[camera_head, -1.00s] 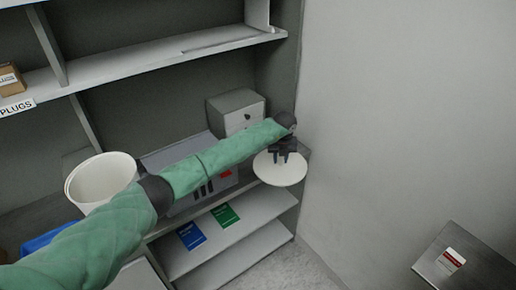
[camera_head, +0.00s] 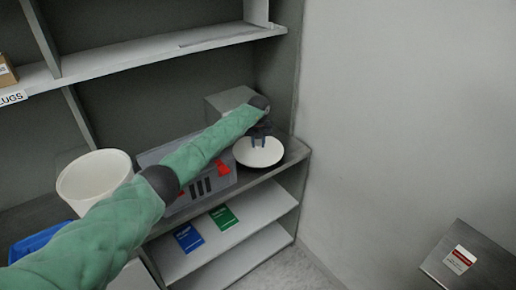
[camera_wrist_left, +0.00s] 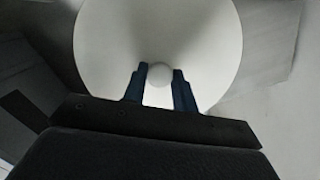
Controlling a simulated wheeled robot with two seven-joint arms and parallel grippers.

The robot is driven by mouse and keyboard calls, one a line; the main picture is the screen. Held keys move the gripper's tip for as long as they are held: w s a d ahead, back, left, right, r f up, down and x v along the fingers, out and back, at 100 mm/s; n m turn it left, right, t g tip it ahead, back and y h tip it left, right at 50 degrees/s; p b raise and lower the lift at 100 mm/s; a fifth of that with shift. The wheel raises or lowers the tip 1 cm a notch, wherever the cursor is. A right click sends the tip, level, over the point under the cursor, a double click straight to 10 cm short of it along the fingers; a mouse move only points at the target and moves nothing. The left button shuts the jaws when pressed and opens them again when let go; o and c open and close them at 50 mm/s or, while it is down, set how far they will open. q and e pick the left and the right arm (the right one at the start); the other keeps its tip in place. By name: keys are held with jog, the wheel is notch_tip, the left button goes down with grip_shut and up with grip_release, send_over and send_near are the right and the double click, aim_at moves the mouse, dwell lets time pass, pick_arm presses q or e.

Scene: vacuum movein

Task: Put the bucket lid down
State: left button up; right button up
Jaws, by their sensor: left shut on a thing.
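The bucket lid (camera_head: 262,157) is a white round disc at the right end of the shelf counter. In the left wrist view the lid (camera_wrist_left: 115,40) fills the upper middle, with a round knob at its centre. My left gripper (camera_head: 259,143) is shut on that knob, with its dark fingers (camera_wrist_left: 159,85) on either side of it. The lid looks about level; I cannot tell whether it touches the counter. The white bucket (camera_head: 92,180) stands open on the counter to the left, partly behind my arm. My right gripper is not in view.
A grey drawer box (camera_head: 226,100) is behind my arm. The lower shelf holds a blue booklet (camera_head: 188,237) and a green one (camera_head: 223,217). A wall is close on the right.

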pick_arm(q)
jog(key=shift+f, duration=0.9)
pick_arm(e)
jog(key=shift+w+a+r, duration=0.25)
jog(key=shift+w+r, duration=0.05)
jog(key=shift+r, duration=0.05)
pick_arm(q)
jog(key=shift+f, duration=0.1)
jog(key=o, duration=1)
jog(key=shift+c, duration=0.2)
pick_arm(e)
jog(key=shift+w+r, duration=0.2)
